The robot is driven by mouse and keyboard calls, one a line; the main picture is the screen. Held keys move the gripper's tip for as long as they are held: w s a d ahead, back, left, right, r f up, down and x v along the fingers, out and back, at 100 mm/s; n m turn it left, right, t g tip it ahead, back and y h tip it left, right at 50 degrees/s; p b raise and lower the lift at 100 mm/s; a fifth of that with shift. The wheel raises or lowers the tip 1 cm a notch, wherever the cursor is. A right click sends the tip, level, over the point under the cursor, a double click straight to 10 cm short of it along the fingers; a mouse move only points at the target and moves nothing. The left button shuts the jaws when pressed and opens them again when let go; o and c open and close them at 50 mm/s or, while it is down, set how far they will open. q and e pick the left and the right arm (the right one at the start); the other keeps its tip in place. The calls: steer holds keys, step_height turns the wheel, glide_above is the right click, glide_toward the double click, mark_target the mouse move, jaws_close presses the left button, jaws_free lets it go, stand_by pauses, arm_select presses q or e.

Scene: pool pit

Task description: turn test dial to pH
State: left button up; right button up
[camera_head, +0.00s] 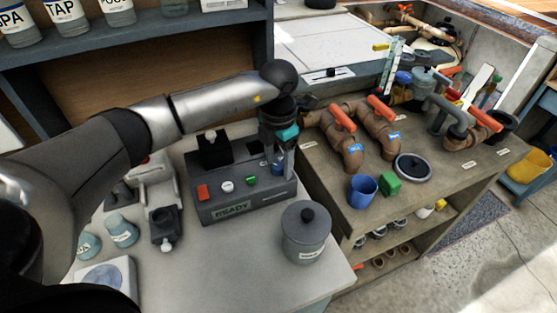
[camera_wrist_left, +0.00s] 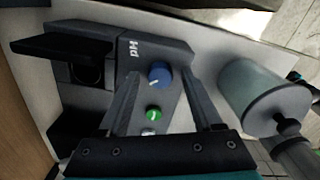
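The tester is a dark grey box (camera_head: 240,205) with a READY display on the counter. Its blue test dial (camera_wrist_left: 160,75) sits near the end of the panel, beside a pH label (camera_wrist_left: 133,48). In the head view the dial (camera_head: 278,168) is partly hidden by my left gripper (camera_head: 283,165). In the left wrist view my left gripper (camera_wrist_left: 161,82) is open, with the dial seen between its two fingertips and gaps on both sides. I cannot tell how far down the fingers reach. The dial's pointer is not clear. My right gripper is out of view.
A green button (camera_wrist_left: 153,114) and a white button (camera_head: 227,186) lie along the panel, with a red switch (camera_head: 203,192). A lidded grey jar (camera_head: 306,238) stands close to the tester's right. Pipes with orange handles (camera_head: 341,118) stand on the right bench.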

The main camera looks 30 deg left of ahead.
arm_select(q)
jaws_close()
stand_by(0.3)
stand_by(0.3)
steer(key=shift+m, duration=0.4)
steer(key=m+b, duration=0.2)
steer(key=shift+m, duration=0.4)
steer(key=m+b, duration=0.2)
steer(key=m, duration=0.2)
steer(key=shift+m, duration=0.3)
steer(key=m+b, duration=0.1)
steer(key=m, duration=0.2)
steer(key=shift+m+b, duration=0.3)
steer(key=shift+b, duration=0.05)
steer(key=shift+m+b, duration=0.75)
steer(key=shift+m, duration=1.25)
steer(key=shift+r, duration=0.1)
